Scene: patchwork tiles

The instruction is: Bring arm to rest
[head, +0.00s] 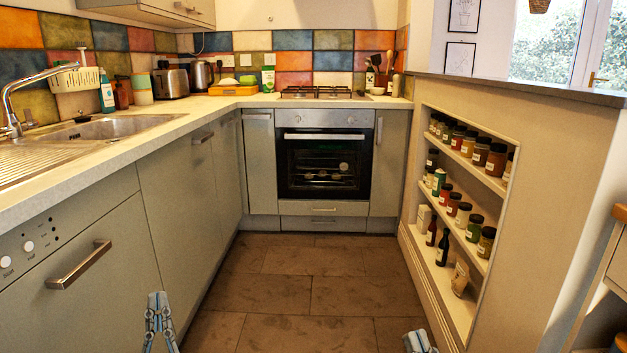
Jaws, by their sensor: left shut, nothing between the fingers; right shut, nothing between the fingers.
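My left gripper (159,312) shows at the bottom of the head view, left of centre, in front of the grey lower cabinets. Its fingers point up and are shut with nothing between them. My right gripper (418,342) shows at the bottom edge, right of centre, over the floor near the shelf unit's foot. Only its tip is in view, and it is shut and empty. The rest of both arms lies outside the picture.
The tiled floor (265,293) between the units is clear. A counter with a sink (115,127) runs along the left. An oven (324,162) stands at the back. A recessed shelf (484,178) with several jars is on the right. A dishwasher handle (78,266) sticks out at left.

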